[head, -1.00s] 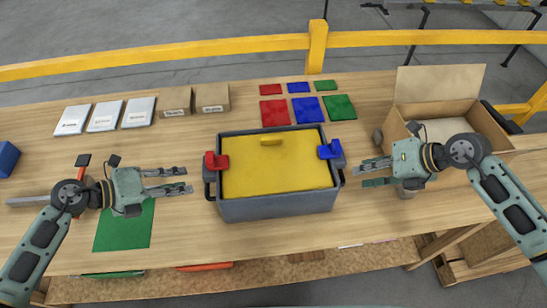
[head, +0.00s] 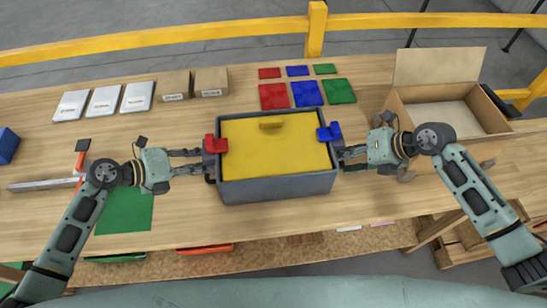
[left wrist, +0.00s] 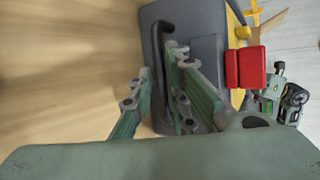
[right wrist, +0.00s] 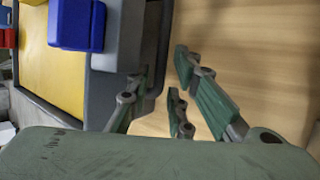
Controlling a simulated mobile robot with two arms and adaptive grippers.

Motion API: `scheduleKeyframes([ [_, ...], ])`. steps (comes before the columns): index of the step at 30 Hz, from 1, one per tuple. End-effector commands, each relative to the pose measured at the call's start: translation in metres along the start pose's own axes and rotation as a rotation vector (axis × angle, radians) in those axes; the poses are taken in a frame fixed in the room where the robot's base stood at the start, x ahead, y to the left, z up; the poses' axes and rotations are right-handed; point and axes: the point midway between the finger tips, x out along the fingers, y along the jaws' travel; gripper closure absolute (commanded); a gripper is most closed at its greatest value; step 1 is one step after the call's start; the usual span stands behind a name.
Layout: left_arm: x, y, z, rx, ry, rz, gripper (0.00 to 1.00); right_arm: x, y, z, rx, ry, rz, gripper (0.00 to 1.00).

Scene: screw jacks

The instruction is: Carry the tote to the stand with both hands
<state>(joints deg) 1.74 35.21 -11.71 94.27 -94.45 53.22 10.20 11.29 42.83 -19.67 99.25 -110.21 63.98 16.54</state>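The grey tote (head: 277,190) stands on the wooden table with a yellow panel (head: 275,145) inside its rim, a red latch (head: 215,144) on its left side and a blue latch (head: 329,132) on its right. My left gripper (head: 200,161) is at the tote's left end; in the left wrist view its open fingers (left wrist: 160,95) are on either side of the dark handle (left wrist: 157,50). My right gripper (head: 340,158) is at the right end; in the right wrist view its fingers (right wrist: 155,85) are apart beside the tote's handle side. I cannot identify the stand.
An open cardboard box (head: 445,112) is right of the tote. Red, blue and green squares (head: 307,94) lie behind it; small boxes (head: 211,81) and white packets (head: 104,100) are back left. A green mat (head: 125,211) lies front left. A yellow rail (head: 430,20) runs behind.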

Motion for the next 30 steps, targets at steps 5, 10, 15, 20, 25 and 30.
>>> scheduleKeyframes([
  [5, 0.0101, -0.0007, 0.0003, 0.001, 0.0, 0.0, 0.85, 0.01, 0.0004, 0.0, -0.001, 0.0, 0.0, 0.8],
  [10, 0.0109, -0.0004, 0.0001, 0.001, 0.0, 0.0, 0.85, 0.0108, 0.0001, -0.0001, -0.001, 0.0, 0.0, 0.8],
  [15, 0.0107, -0.0003, 0.0001, 0.001, 0.0, 0.0, 0.91, 0.0107, 0.0002, -0.0001, -0.001, 0.0, 0.0, 0.86],
  [20, 0.0106, -0.0001, 0.0001, 0.001, 0.0, 0.001, 1.0, 0.0106, 0.0003, -0.0001, -0.001, 0.0, 0.0, 1.0],
  [25, 0.0105, 0.0002, 0.0001, 0.0, 0.0, 0.001, 1.0, 0.0105, 0.0002, -0.0001, -0.001, 0.0, 0.0, 1.0],
  [30, 0.0104, 0.0005, 0.0001, -0.001, 0.0, 0.002, 1.0, 0.0104, 0.0002, -0.0001, -0.002, 0.0, 0.0, 1.0],
])
